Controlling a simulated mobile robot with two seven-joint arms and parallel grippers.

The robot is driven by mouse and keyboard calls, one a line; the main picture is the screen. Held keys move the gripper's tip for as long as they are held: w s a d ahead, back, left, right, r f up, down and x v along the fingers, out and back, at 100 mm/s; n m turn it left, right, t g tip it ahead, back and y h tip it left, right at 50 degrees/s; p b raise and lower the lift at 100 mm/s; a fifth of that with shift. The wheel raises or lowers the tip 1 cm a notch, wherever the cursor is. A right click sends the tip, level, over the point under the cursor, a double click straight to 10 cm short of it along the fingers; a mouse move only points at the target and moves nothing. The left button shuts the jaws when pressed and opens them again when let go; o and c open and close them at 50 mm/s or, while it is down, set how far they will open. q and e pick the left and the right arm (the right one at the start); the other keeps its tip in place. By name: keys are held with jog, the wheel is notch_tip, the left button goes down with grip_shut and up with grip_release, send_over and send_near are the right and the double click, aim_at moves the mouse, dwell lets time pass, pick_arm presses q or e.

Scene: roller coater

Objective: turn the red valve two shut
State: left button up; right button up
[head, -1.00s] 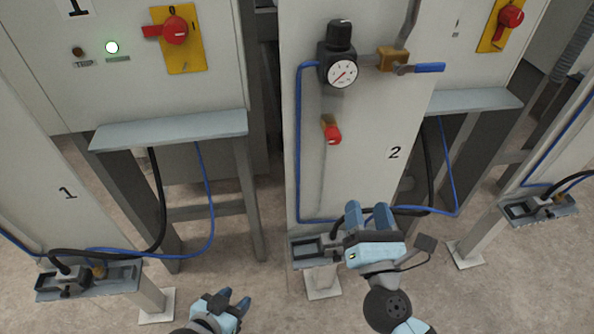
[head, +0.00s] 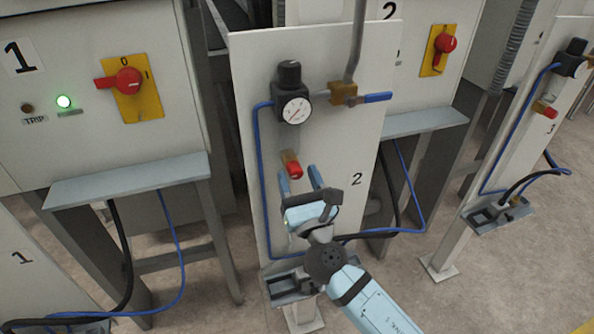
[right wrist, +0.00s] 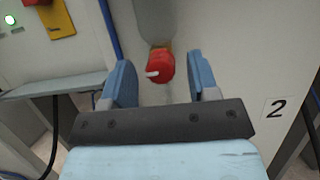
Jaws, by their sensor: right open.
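The red valve (head: 294,170) of station two is a small red knob on a brass body, set on the light panel (head: 340,130) marked 2, below the pressure gauge. In the right wrist view the red valve (right wrist: 161,66) shows a short white mark and lies beyond and between my fingers. My right gripper (head: 299,176) is open and empty. Its blue fingertips are just below the valve in the head view, and no contact shows. The right gripper (right wrist: 163,78) also shows in its wrist view, fingers spread. My left gripper is not in view.
The gauge (head: 296,110) and a blue-handled valve (head: 375,97) sit above. A blue hose (head: 262,190) runs down the panel's left side. A grey shelf (head: 125,181) juts out at left. A red switch (head: 128,81) is on cabinet 1.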

jog(key=shift+w+a+r, duration=0.1)
jog(key=shift+w+r, duration=0.1)
jog(key=shift+w, duration=0.3)
